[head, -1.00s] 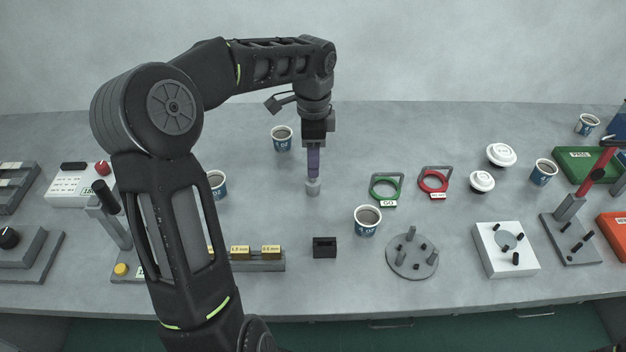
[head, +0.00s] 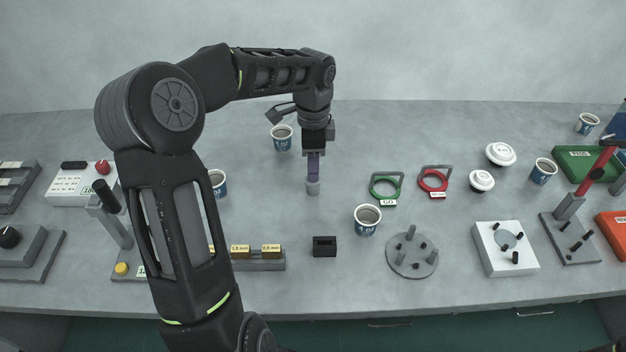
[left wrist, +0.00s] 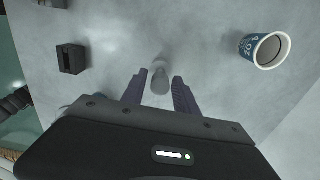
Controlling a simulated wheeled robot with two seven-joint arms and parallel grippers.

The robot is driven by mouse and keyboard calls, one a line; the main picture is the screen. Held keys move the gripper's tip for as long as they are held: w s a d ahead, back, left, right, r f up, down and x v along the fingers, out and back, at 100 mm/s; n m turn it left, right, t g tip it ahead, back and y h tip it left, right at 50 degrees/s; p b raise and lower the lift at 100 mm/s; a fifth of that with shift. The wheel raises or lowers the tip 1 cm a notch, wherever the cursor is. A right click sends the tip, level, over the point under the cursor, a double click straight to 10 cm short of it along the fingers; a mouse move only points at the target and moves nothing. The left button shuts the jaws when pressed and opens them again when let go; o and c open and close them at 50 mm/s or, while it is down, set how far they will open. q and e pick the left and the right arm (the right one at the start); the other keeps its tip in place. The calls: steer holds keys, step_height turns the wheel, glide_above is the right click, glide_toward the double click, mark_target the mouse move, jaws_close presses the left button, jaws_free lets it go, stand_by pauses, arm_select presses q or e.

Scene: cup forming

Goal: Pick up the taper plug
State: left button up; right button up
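The taper plug (head: 313,188) is a small grey round piece standing upright on the table at mid-picture in the head view. In the left wrist view the plug (left wrist: 160,82) shows between the two purple fingers. My left gripper (head: 313,178) points straight down with its fingers at the plug's upper part. In the left wrist view my left gripper (left wrist: 159,78) is open, with a finger on each side of the plug and gaps showing. The plug's top is partly hidden by the fingers in the head view. My right gripper is not in view.
A paper cup (head: 282,138) stands behind the gripper and another cup (head: 367,219) stands front right. A black block (head: 324,247) lies in front. Green (head: 386,187) and red (head: 433,180) ring gauges lie to the right. Table around the plug is clear.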

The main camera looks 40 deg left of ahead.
arm_select(q)
jaws_close()
stand_by(1.1)
